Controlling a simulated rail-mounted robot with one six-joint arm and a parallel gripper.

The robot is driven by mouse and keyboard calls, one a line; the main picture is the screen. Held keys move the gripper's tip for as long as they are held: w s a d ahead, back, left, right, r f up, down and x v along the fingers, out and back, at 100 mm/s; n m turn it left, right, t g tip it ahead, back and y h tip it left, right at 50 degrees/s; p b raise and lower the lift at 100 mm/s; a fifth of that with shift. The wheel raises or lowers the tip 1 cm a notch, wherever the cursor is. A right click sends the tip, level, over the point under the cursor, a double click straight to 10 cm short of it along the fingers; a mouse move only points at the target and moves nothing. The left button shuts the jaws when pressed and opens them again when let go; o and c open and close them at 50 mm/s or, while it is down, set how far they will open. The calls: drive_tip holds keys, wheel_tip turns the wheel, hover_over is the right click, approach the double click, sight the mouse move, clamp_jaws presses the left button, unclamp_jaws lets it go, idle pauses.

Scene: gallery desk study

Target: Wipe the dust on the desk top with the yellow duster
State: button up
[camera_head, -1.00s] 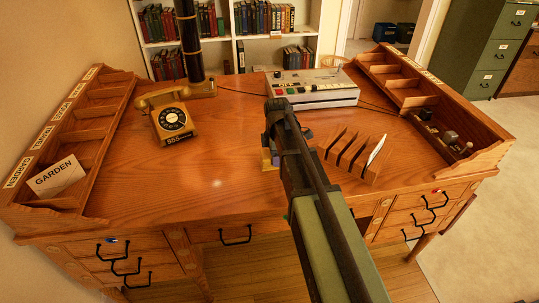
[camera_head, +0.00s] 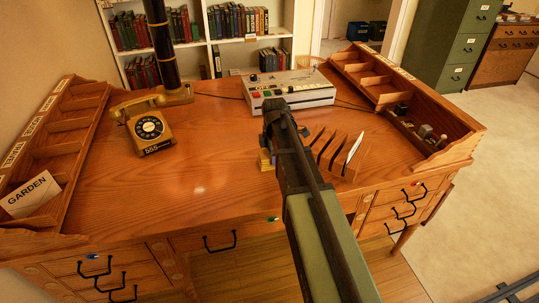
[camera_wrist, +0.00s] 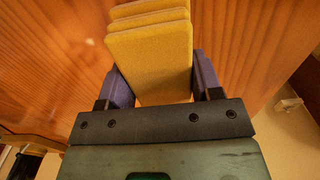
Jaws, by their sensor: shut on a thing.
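The yellow duster (camera_wrist: 150,60) fills the top middle of the wrist view, a block of several stacked yellow layers. My gripper (camera_wrist: 158,78) is shut on it, with one purple finger at each side. In the head view my gripper (camera_head: 266,155) is over the middle of the desk top, left of the wooden letter rack, and only a little of the duster (camera_head: 265,166) shows below it. I cannot tell whether the duster touches the wood. The desk top (camera_head: 225,140) is glossy brown wood with a small bright spot at left. I cannot make out clear dust.
A yellow telephone (camera_head: 149,127) and a black column (camera_head: 164,45) stand at the back left. A grey machine (camera_head: 292,90) is at the back. The letter rack (camera_head: 338,155) stands close right. Pigeonhole trays (camera_head: 60,150) line both sides. The left-centre desk top is clear.

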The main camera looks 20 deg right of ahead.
drive_tip(key=shift+s+d, duration=0.15)
drive_tip(key=shift+d, duration=0.95)
drive_tip(key=shift+a, duration=0.1)
drive_tip(key=shift+a+f, duration=0.1)
drive_tip(key=shift+a, duration=1.55)
drive_tip(key=shift+w+a, duration=0.25)
drive_tip(key=shift+a, duration=0.85)
drive_tip(key=shift+w+a, duration=0.25)
drive_tip(key=shift+a, duration=0.85)
drive_tip(key=shift+w+a, duration=0.25)
drive_tip(key=shift+a, duration=0.85)
drive_tip(key=shift+w+a, duration=0.25)
drive_tip(key=shift+a, duration=1)
drive_tip(key=shift+w+a, duration=0.15)
drive_tip(key=shift+a, duration=0.9)
drive_tip(key=shift+w+a, duration=0.15)
drive_tip(key=shift+a, duration=0.9)
wheel_tip(320, 180, up, 6)
drive_tip(key=p, duration=0.6)
